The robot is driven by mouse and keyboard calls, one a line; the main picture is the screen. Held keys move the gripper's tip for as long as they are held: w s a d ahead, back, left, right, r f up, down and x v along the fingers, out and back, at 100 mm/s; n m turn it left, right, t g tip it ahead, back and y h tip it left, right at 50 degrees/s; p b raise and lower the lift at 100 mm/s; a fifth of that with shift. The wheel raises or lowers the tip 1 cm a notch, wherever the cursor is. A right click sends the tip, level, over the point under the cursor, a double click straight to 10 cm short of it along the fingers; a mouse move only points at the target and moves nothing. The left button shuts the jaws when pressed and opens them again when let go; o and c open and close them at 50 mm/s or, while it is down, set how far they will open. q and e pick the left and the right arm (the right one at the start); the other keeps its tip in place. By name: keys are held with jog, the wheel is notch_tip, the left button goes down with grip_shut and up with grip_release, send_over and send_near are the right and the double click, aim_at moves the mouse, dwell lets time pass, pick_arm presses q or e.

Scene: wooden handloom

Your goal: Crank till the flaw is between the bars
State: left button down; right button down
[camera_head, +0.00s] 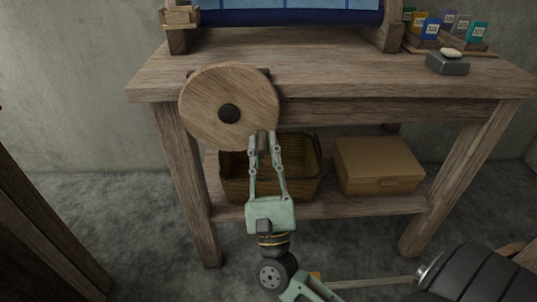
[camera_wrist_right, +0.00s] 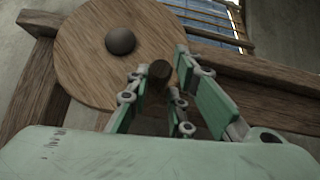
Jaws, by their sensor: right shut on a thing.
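A round wooden crank wheel (camera_head: 205,95) with a dark hub is on the front of the wooden loom table. It also shows in the right wrist view (camera_wrist_right: 85,55). Its short dark handle (camera_wrist_right: 160,70) is at the lower right of the wheel in the head view. My right gripper (camera_head: 264,140) is shut on this handle from below, with a finger on each side. Blue cloth (camera_head: 290,16) on the loom is cut off by the top edge of the head view. I see no flaw on the part that shows. My left gripper is not in view.
A wicker basket (camera_head: 307,168) and a cardboard box (camera_head: 378,165) stand on the lower shelf (camera_head: 330,205). Small colored packets (camera_head: 431,29) and a dark block (camera_head: 447,65) with a pale piece on top are at the table's right. Grey floor lies in front.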

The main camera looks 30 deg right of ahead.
jog(key=shift+w+a+m, duration=0.1)
jog(key=shift+a+m, duration=0.1)
jog(key=shift+m, duration=0.1)
jog(key=c, duration=1.7)
grip_release()
jog(key=shift+o, duration=0.2)
jog(key=shift+f, duration=0.15)
jog(key=v, duration=1.2)
jog(key=shift+a, duration=0.1)
